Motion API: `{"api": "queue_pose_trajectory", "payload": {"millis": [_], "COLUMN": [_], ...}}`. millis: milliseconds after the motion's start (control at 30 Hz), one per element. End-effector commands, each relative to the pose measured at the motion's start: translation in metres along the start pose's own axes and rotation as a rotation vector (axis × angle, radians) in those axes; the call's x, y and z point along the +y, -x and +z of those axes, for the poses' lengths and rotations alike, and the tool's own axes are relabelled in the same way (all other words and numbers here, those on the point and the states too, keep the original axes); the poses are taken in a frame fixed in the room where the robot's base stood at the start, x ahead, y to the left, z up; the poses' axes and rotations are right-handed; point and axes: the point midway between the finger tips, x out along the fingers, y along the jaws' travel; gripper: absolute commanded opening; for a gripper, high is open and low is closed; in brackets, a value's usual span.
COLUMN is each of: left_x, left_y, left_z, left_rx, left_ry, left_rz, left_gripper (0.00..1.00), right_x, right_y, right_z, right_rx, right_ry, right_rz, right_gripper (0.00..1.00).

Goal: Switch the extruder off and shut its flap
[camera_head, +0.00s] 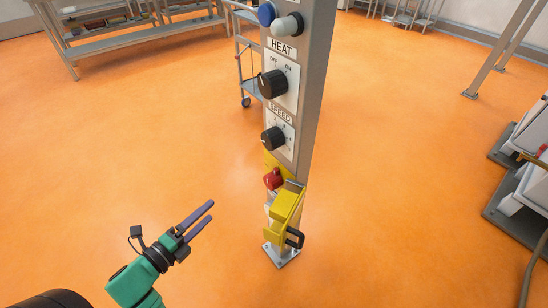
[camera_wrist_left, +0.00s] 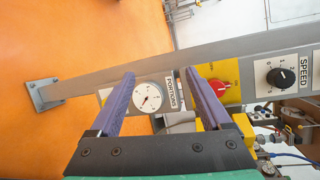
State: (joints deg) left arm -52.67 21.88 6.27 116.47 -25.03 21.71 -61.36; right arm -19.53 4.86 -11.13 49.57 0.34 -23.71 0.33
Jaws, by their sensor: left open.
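A grey control post stands upright in the head view. It carries a HEAT knob (camera_head: 272,84) with OFF and ON marks, a black SPEED knob (camera_head: 273,138), and a red switch (camera_head: 273,179) on a yellow plate. Below the switch is a yellow flap (camera_head: 286,207) with a black handle (camera_head: 295,238); how far it is open I cannot tell. My left gripper (camera_head: 211,211) is open and empty, left of the flap and apart from it.
Blue and white buttons (camera_head: 267,14) top the post. A PORTIONS dial (camera_wrist_left: 150,97) shows between the fingers in the wrist view. The post's foot plate (camera_head: 281,256) is on the orange floor. A trolley (camera_head: 247,60) stands behind; floor left of the post is clear.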

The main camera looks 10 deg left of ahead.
Motion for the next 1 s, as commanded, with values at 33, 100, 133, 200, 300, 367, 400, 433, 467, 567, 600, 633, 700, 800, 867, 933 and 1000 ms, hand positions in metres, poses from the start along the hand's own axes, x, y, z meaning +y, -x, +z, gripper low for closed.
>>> {"api": "queue_pose_trajectory", "payload": {"millis": [33, 100, 133, 200, 300, 367, 400, 433, 467, 567, 600, 633, 700, 800, 867, 933, 1000], "left_x": [-0.039, -0.067, -0.074, -0.083, -0.085, -0.087, -0.09, -0.091, -0.093, -0.1, -0.102, -0.104, -0.108, -0.112, -0.114, -0.114, -0.115], "left_y": [0.012, 0.025, 0.029, 0.034, 0.028, 0.018, 0.01, 0.003, -0.004, -0.03, -0.041, -0.048, -0.065, -0.084, -0.092, -0.098, -0.1], "left_z": [-0.011, -0.03, -0.036, -0.045, -0.05, -0.052, -0.055, -0.057, -0.059, -0.067, -0.07, -0.072, -0.077, -0.083, -0.086, -0.088, -0.089], "left_rx": [0.088, 0.182, 0.209, 0.245, 0.252, 0.251, 0.252, 0.252, 0.25, 0.249, 0.249, 0.25, 0.248, 0.248, 0.248, 0.248, 0.248], "left_ry": [-0.144, -0.298, -0.342, -0.401, -0.415, -0.414, -0.415, -0.415, -0.414, -0.413, -0.413, -0.413, -0.41, -0.409, -0.408, -0.408, -0.408], "left_rz": [-0.084, -0.193, -0.228, -0.277, -0.294, -0.295, -0.296, -0.296, -0.296, -0.296, -0.296, -0.296, -0.294, -0.292, -0.291, -0.289, -0.288], "left_gripper": [0.81, 0.81, 0.81, 0.81, 0.81, 0.81, 0.81, 0.81, 0.81, 0.81, 0.81, 0.81, 0.81, 0.81, 0.81, 0.81, 0.81], "right_x": [0.001, 0.002, 0.003, 0.003, 0.003, 0.003, 0.003, 0.003, 0.003, 0.003, 0.003, 0.003, 0.003, 0.003, 0.003, 0.003, 0.003], "right_y": [0.013, 0.013, 0.013, 0.011, 0.009, 0.009, 0.009, 0.009, 0.009, 0.01, 0.011, 0.011, 0.012, 0.013, 0.014, 0.014, 0.014], "right_z": [0.016, 0.033, 0.038, 0.045, 0.046, 0.046, 0.046, 0.046, 0.046, 0.046, 0.046, 0.046, 0.046, 0.046, 0.046, 0.046, 0.046], "right_rx": [-0.008, -0.01, -0.01, -0.01, -0.008, -0.008, -0.009, -0.009, -0.009, -0.01, -0.01, -0.01, -0.01, -0.01, -0.01, -0.01, -0.01], "right_ry": [0.005, 0.011, 0.013, 0.015, 0.015, 0.015, 0.015, 0.015, 0.015, 0.015, 0.015, 0.015, 0.015, 0.015, 0.015, 0.015, 0.014], "right_rz": [0.002, 0.004, 0.004, 0.004, 0.004, 0.004, 0.004, 0.004, 0.004, 0.004, 0.004, 0.004, 0.004, 0.004, 0.004, 0.004, 0.004], "right_gripper": [0.5, 0.5, 0.5, 0.5, 0.5, 0.5, 0.5, 0.5, 0.5, 0.5, 0.5, 0.5, 0.5, 0.5, 0.5, 0.5, 0.5]}}
